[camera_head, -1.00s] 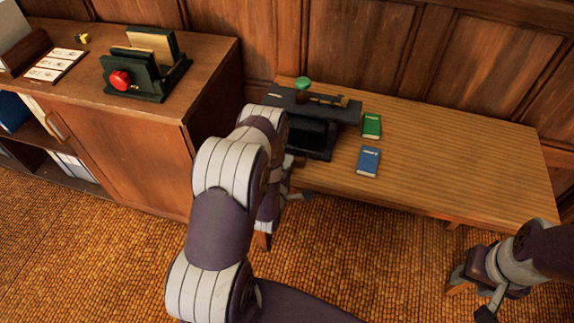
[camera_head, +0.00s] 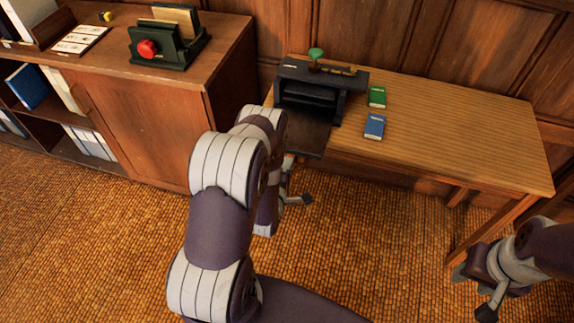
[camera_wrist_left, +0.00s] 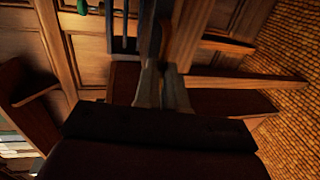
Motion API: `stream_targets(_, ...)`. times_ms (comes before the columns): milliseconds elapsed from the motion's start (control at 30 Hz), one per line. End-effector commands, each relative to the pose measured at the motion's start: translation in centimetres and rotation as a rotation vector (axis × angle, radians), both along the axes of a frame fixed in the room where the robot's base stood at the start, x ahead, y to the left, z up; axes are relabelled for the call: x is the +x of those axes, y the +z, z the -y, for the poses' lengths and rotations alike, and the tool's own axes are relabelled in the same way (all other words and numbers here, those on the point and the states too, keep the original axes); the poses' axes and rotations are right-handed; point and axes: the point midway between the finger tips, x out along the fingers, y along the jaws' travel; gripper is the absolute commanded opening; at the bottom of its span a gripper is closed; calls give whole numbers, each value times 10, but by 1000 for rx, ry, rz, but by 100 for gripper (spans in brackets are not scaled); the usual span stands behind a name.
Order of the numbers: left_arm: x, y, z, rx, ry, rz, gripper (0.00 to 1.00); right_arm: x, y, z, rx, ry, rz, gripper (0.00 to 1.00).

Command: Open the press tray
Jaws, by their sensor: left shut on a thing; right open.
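The dark press (camera_head: 338,82) stands at the left end of the wooden table, with a green knob on top. Its flat dark tray (camera_head: 306,137) sticks out of the front opening, past the table's front edge. My left gripper (camera_head: 288,161) is at the tray's front end, shut on it, partly hidden by my wrist. In the left wrist view the two fingers (camera_wrist_left: 161,88) are close together at the tray's dark edge (camera_wrist_left: 147,38); the exact grip is in shadow. My right gripper (camera_head: 473,292) is open and empty, low at the right, off the table.
The table's right half is clear. A cabinet (camera_head: 148,118) at the left carries a dark green stand (camera_head: 178,54) with a red knob.

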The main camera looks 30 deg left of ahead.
Motion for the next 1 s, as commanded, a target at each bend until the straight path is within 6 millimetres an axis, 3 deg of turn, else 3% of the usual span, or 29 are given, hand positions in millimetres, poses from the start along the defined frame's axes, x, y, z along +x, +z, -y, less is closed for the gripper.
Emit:
stream_targets(200, 0, 0, 0, 0, -1, 0, 0, 0, 0, 0, 0, 0, 0, 43)
stream_targets(233, 0, 0, 0, 0, -1, 0, 20, 0, 0, 0, 0, 0, 0, 43)
stream_targets(300, 0, 0, 0, 0, -1, 0, 36, 0, 0, 0, 0, 0, 0, 43)
stream_targets(633, -5, 2, 1, -1, 0, -3, 36, 0, 4, 0, 0, 0, 0, 43)
stream_targets(767, -31, 11, 7, -2, 0, -5, 36, 0, 17, 0, 0, 0, 0, 43)
stream_targets(1000, -92, 22, 22, -2, 1, -5, 36, 0, 34, 0, 0, 0, 0, 43)
